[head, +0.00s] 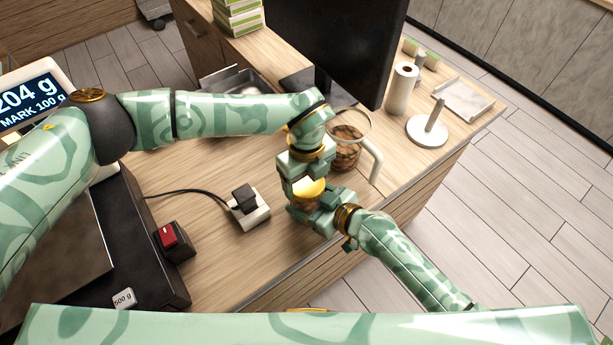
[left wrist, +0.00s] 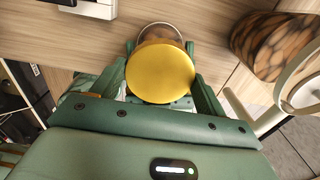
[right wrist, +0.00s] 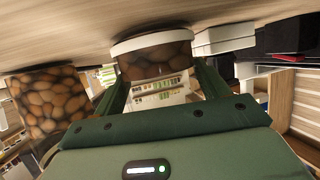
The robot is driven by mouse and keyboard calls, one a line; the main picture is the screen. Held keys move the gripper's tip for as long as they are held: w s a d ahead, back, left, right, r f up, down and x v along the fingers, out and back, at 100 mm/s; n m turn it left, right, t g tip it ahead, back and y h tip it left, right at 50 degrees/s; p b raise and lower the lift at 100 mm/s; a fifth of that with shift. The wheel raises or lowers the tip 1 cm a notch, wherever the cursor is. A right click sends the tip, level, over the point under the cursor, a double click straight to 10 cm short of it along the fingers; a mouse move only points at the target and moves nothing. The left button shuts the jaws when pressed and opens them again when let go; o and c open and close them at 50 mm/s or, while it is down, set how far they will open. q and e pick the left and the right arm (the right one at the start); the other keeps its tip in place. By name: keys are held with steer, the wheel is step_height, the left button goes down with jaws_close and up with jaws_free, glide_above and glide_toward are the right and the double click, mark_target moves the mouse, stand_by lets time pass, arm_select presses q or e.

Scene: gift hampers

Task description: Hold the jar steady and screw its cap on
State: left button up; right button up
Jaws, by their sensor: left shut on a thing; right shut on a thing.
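The gold cap (head: 309,187) is between the fingers of my left gripper (head: 307,178), which is shut on it from above. It shows as a round gold disc in the left wrist view (left wrist: 160,72). The jar (head: 304,203), with brown contents, is directly below the cap, largely hidden by the grippers. My right gripper (head: 312,208) is shut on the jar from the side. In the right wrist view the jar (right wrist: 155,62) is between the fingers, in an inverted picture. I cannot tell whether the cap's thread is engaged.
A larger container of brown nuts (head: 345,154) stands just behind, beside a pale curved post (head: 375,160). A black monitor (head: 335,45) is at the back. A white block with a black plug (head: 248,208) and a red-buttoned box (head: 173,241) lie left. The counter's front edge is close.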

arm_select(q)
steer(key=m, duration=0.6)
steer(key=shift+m, duration=0.3)
steer(key=o, duration=1.1)
steer(key=shift+c, duration=0.2)
steer(key=shift+r, duration=2.25)
steer(key=shift+o, duration=0.6)
step_height(320, 180, up, 12)
